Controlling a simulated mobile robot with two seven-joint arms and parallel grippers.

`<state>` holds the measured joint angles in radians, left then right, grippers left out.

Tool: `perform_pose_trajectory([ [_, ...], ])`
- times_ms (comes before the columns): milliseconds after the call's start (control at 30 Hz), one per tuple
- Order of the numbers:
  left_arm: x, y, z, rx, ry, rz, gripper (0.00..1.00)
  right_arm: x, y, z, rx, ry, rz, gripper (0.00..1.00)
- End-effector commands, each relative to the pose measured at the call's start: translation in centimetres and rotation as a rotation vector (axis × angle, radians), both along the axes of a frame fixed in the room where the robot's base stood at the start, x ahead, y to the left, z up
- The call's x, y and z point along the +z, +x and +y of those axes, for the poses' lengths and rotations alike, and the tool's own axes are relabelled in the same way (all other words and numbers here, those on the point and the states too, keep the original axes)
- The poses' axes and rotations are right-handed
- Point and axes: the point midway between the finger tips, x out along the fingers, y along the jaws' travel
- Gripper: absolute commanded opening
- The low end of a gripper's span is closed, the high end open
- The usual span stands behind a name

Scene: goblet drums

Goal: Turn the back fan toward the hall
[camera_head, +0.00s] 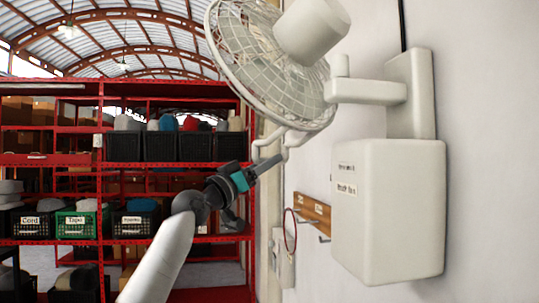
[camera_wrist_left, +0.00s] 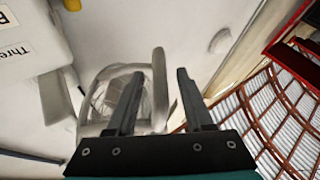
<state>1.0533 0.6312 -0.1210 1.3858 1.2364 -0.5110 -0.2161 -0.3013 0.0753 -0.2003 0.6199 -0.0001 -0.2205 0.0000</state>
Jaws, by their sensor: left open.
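The white caged wall fan (camera_head: 262,62) is at the top centre in the head view, on a wall arm (camera_head: 368,92). Its motor housing (camera_head: 312,28) is toward the wall, and its cage faces left toward the hall side. A pale curved handle (camera_head: 270,139) hangs under the cage. My left gripper (camera_head: 277,160) is open just below the cage, close to this handle. In the left wrist view, the handle (camera_wrist_left: 160,88) appears between the open fingers (camera_wrist_left: 160,74), with the fan cage (camera_wrist_left: 105,97) behind. I cannot tell whether the fingers touch it. My right gripper is not in view.
A white box (camera_head: 390,212) is on the wall below the fan arm. A wooden hook rack (camera_head: 313,213) with a red ring (camera_head: 290,230) is left of it. Red shelves (camera_head: 100,165) with crates fill the hall at left.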

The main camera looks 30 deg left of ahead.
Motion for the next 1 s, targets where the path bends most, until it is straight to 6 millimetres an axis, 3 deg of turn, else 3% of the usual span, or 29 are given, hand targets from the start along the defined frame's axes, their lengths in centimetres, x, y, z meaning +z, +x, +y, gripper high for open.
perform_pose_trajectory([
  [200, 0.52, 1.19, -0.38, 0.0, 0.0, 0.0, 0.52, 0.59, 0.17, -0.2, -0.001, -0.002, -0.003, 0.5],
  [533, 0.5, 1.33, -0.43, 0.0, 0.001, 0.0, 0.52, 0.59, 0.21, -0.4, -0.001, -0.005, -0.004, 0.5],
  [1000, 0.5, 1.31, -0.41, 0.0, 0.0, 0.0, 0.0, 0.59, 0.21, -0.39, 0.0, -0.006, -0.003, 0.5],
])
